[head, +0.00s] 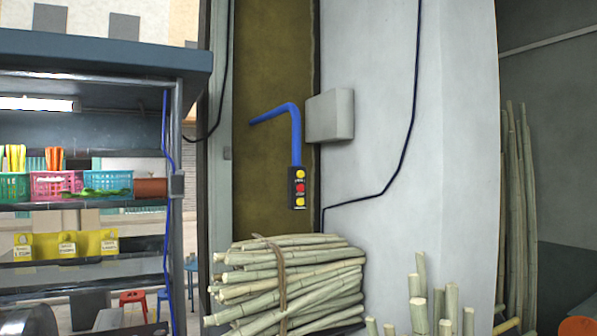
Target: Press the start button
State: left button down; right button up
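A black control box (297,187) hangs from a bent blue pipe (296,130) in front of a brown panel, near the middle of the head view. It has a yellow button (300,174) at the top, a red button (300,188) in the middle and another yellow button (300,202) at the bottom. Small labels sit by the buttons, but they are too small to read surely, so I cannot tell which is the start button. Neither of my grippers shows in this view.
A tied bundle of sugarcane (290,280) lies below the control box, with upright cane stalks (446,305) to its right. A grey box (330,115) is on the wall. A shelf stall with colored baskets (57,184) stands at the left. The space around the control box is clear.

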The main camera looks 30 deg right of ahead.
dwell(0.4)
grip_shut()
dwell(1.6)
